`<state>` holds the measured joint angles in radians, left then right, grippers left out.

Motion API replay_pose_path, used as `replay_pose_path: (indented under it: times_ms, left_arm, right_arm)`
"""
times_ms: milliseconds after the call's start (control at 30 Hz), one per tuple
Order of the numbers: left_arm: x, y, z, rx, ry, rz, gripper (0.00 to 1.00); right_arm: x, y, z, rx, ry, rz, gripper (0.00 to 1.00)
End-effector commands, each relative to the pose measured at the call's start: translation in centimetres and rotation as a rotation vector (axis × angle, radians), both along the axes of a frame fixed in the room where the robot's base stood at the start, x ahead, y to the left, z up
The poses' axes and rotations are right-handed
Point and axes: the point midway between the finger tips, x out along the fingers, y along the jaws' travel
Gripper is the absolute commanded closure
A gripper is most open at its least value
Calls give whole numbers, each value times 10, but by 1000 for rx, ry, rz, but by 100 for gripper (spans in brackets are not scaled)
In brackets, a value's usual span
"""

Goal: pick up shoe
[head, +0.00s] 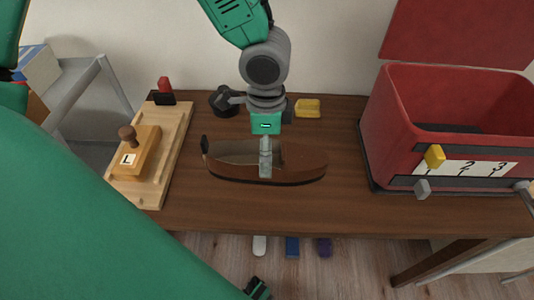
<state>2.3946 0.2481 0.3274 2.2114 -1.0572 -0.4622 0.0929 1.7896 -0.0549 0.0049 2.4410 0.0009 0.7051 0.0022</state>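The brown shoe (305,164) lies on the wooden table, its closed toe to the right and its open grey-lined part to the left. A black tab stands up at its left end, and a dark sole runs along its near side. My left gripper (265,160) points down over the middle of the shoe. One grey finger shows in front of the shoe's near side; the other is hidden. I cannot tell whether the fingers touch or grip the shoe. My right gripper is not in view.
The table (230,215) holds a wooden board (148,185) with a knobbed block marked L at left. A black round object (222,102) and a yellow block (308,108) lie behind the shoe. A red open box (455,95) stands at right. Small objects lie on the floor.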

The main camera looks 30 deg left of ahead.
Motion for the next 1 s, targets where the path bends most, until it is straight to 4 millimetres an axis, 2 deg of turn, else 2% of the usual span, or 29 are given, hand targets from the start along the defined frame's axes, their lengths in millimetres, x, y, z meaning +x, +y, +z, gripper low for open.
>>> replay_pose_path:
  times_ms: [33,100,400,467,600,867,1000]
  left_arm:
    - [0,0,-11,2,1,-2,0]
    - [-1,-1,-17,2,0,-3,0]
    - [-1,-1,-19,1,-2,-2,0]
    - [-1,0,-19,1,-2,-2,21]
    - [-1,1,-20,-1,-1,-2,70]
    - [-1,0,-19,2,1,-1,71]
    - [0,0,-5,1,-1,-1,71]
  right_arm:
    - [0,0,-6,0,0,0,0]
    - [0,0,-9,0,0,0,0]
    - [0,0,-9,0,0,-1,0]
    - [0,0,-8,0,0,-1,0]
    - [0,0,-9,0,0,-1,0]
    - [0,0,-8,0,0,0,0]
    - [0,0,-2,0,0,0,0]
